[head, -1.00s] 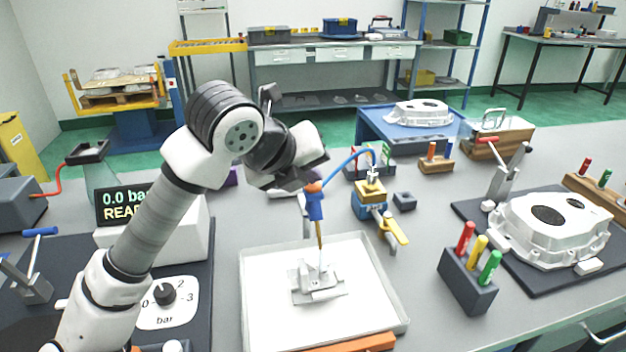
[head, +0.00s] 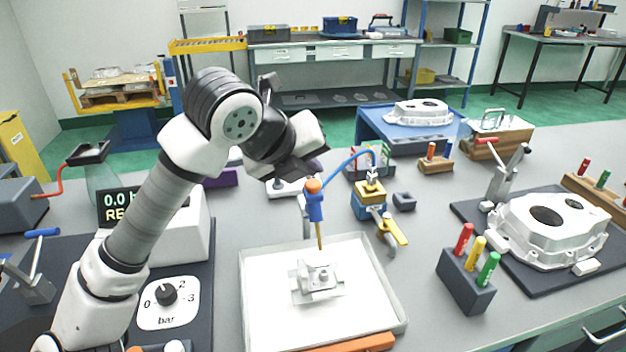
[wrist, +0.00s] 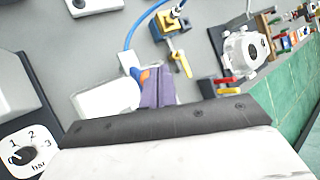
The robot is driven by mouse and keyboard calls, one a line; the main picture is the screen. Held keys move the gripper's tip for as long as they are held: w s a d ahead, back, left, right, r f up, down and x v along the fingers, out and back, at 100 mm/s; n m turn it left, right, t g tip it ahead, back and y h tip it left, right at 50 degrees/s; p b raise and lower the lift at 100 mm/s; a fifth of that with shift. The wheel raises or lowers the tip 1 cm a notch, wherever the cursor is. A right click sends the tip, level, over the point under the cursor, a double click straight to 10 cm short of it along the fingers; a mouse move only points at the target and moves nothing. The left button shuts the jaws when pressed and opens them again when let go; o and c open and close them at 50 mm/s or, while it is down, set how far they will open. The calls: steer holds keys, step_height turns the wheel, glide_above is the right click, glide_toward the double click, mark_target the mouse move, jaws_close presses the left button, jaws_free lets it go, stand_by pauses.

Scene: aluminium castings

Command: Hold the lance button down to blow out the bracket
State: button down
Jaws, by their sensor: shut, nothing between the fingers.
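The air lance (head: 316,208) stands upright in a holder, with a blue body, an orange button (head: 313,186) on top and a brass nozzle pointing down. Below the nozzle, the pale metal bracket (head: 317,281) sits in a shallow white tray (head: 262,312). My gripper is just above and behind the lance top. In the wrist view its purple fingers (wrist: 157,85) are together and empty, beside the orange and blue lance (wrist: 143,77). I cannot tell whether the fingertips touch the button.
A blue hose (head: 345,160) runs from the lance to a brass and blue valve with a yellow handle (head: 398,232). A pressure dial (head: 167,293) and a display reading 0.0 bar (head: 118,207) stand left. Red, yellow and green pegs (head: 477,253) and a large casting (head: 550,228) stand right.

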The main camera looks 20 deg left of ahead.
mark_target(309, 187)
steer(key=shift+r+p, duration=1.25)
steer(key=shift+r, duration=1.3)
